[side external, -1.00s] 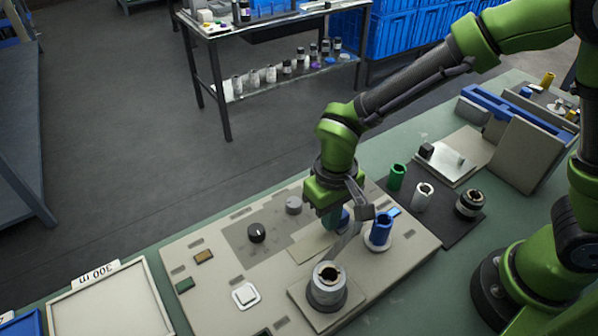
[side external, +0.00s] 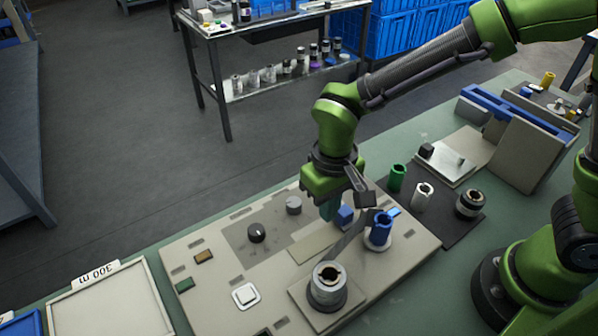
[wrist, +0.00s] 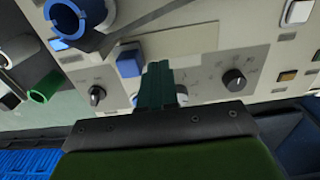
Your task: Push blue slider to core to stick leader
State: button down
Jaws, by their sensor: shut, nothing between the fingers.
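The blue slider (side external: 345,215) is a small blue block on the beige machine panel; it also shows in the wrist view (wrist: 128,64). The blue core (side external: 381,229) stands on a pale spindle to its right, and its ring shows at the upper left of the wrist view (wrist: 58,38). A grey leader strip (side external: 347,242) runs from the grey roll (side external: 328,285) toward the blue core. Whether it touches the core cannot be told. My gripper (side external: 328,213) has its teal fingers shut and empty, just left of the slider; they show beside it in the wrist view (wrist: 158,68).
Two knobs, one black (side external: 257,233) and one grey (side external: 294,205), stand on the panel to the left. A green core (side external: 397,177), a white core (side external: 422,196) and a black-and-silver piece (side external: 469,204) stand on a dark mat at right.

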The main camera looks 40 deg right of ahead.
notch_tip(320, 180, up, 5)
jog(key=shift+f, duration=0.1)
dwell(0.4)
jog(key=s+d+r+m+t+y, duration=0.1)
jog(key=s+d+r+m+t, duration=0.1)
jog(key=d+r, duration=0.3)
jog(key=s+d+r+m+t+y, duration=0.1)
jog(key=s+d+r+t, duration=0.4)
jog(key=d, duration=0.8)
jog(key=shift+r+m, duration=0.5)
jog(key=shift+r, duration=0.05)
